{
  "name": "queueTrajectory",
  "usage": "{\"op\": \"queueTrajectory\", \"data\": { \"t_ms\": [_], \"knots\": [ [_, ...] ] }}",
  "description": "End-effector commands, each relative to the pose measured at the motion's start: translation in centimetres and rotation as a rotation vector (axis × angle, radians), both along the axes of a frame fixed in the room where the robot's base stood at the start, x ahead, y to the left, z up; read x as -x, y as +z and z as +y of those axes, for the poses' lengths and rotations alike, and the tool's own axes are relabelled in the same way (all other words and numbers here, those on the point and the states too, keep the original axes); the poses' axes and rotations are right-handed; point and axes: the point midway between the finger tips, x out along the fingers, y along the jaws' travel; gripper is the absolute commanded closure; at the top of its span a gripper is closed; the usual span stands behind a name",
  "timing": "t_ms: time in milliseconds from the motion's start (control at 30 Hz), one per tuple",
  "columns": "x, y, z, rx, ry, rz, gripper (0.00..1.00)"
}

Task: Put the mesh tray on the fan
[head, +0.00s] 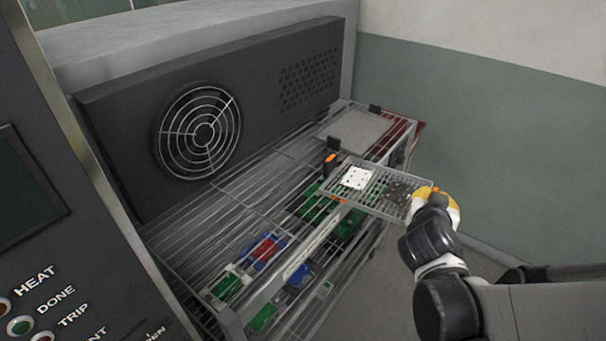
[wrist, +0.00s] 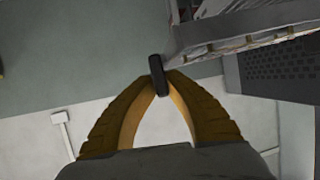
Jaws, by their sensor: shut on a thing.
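The mesh tray (head: 375,203) is a grey wire tray with a white perforated square piece (head: 357,177) and darker pieces on it. It extends over the front edge of the wire rack, at its right part. My gripper (head: 428,194) is at the tray's right end, its yellow fingers largely covered by my wrist. In the wrist view my gripper (wrist: 160,78) is shut on a dark handle (wrist: 157,66) of the tray (wrist: 215,38). The fan (head: 198,130) is a round dark fan behind a ring grille, set in the upright dark panel left of the tray.
The wire rack (head: 205,222) runs below the fan panel, with a bare top stretch in front of the fan. Green, blue and red boards (head: 265,250) show on the lower level. A flat grey plate (head: 355,130) lies at the rack's far end. A control panel (head: 50,230) stands at left.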

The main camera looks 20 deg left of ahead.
Motion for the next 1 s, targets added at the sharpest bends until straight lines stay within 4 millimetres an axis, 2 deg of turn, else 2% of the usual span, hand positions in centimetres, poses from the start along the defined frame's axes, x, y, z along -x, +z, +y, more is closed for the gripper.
{"op": "queueTrajectory", "data": {
  "t_ms": [267, 500, 600, 833, 1000],
  "knots": [
    [-1.1, -0.4, 6.9, -0.018, 0.115, -0.003, 1.00],
    [-1.2, -1.1, 14.9, -0.038, 0.243, -0.006, 1.00],
    [-1.0, -1.4, 17.4, -0.045, 0.282, -0.006, 1.00],
    [-0.7, -2.2, 20.5, -0.051, 0.323, -0.005, 1.00],
    [-0.6, -4.2, 23.6, -0.051, 0.327, -0.005, 1.00]
  ]
}}
